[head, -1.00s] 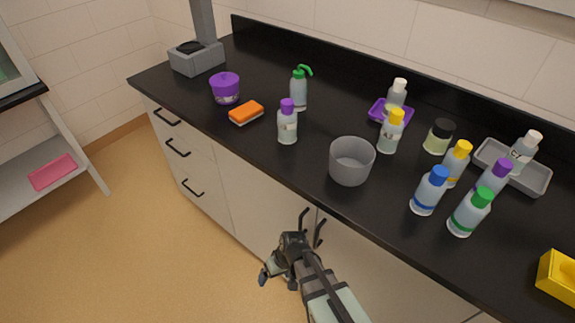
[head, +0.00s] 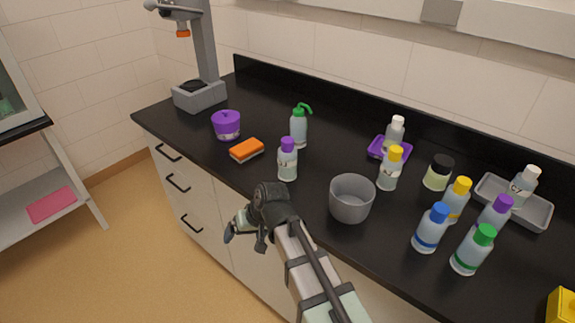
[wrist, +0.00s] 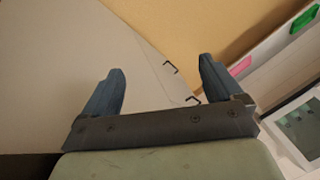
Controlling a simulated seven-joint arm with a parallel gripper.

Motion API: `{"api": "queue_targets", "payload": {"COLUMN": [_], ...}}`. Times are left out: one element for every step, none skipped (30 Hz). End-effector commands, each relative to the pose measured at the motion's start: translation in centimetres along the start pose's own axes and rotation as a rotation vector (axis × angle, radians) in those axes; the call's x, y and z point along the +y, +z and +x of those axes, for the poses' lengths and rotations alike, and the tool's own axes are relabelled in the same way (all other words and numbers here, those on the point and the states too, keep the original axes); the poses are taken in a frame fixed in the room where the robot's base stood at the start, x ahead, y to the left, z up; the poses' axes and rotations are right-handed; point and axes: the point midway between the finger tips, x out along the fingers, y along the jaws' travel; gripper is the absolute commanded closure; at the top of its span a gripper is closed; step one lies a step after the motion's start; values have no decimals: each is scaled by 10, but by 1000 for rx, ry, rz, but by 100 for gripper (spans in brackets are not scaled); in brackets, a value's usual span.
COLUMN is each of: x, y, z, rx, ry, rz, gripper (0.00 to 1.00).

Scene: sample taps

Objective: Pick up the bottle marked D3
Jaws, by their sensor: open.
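Several capped bottles stand on the black counter; their markings are too small to read, so I cannot tell which is D3. A purple-capped bottle with a pale label (head: 287,164) stands nearest my gripper. A yellow-capped labelled bottle (head: 388,172) stands behind the grey pot. One white-capped bottle (head: 394,136) is at the purple tray, and another white-capped bottle (head: 521,188) is at the grey tray. My gripper (head: 241,234) is in front of the counter edge, left of the pot. In the wrist view my gripper (wrist: 160,85) is open and empty, facing the cabinet fronts and floor.
A grey pot (head: 351,202) stands near the front edge. Blue-capped (head: 429,231), green-capped (head: 471,252), purple-capped (head: 493,215) and yellow-capped (head: 456,204) bottles crowd the right. An orange sponge (head: 246,151), purple tub (head: 226,127) and green spray bottle (head: 299,129) stand left.

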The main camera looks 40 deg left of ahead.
Motion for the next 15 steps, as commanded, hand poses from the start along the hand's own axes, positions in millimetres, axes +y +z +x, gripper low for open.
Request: {"api": "queue_targets", "payload": {"x": [-7, -12, -17, -22, -26, -31, -34, -37, -40, -40, -40, -37, -33, -28, -20], "y": [-9, -13, -19, -23, -27, -33, -38, -43, -50, -56, -62, -72, -80, -88, -99], "z": [-13, -20, -30, -38, -46, -57, -65, -74, -86, -95, -104, -118, -128, -140, -155], "rx": [14, 22, 32, 41, 48, 58, 65, 74, 83, 90, 96, 106, 110, 116, 121], "ry": [-4, -7, -10, -13, -15, -18, -18, -17, -13, -8, 0, 18, 35, 55, 86], "rz": [1, 3, 5, 6, 9, 11, 12, 13, 15, 15, 16, 15, 14, 13, 12], "gripper": [7, 7, 7, 7, 7, 7, 7, 7, 7, 7, 7, 7, 7, 7, 7]}}
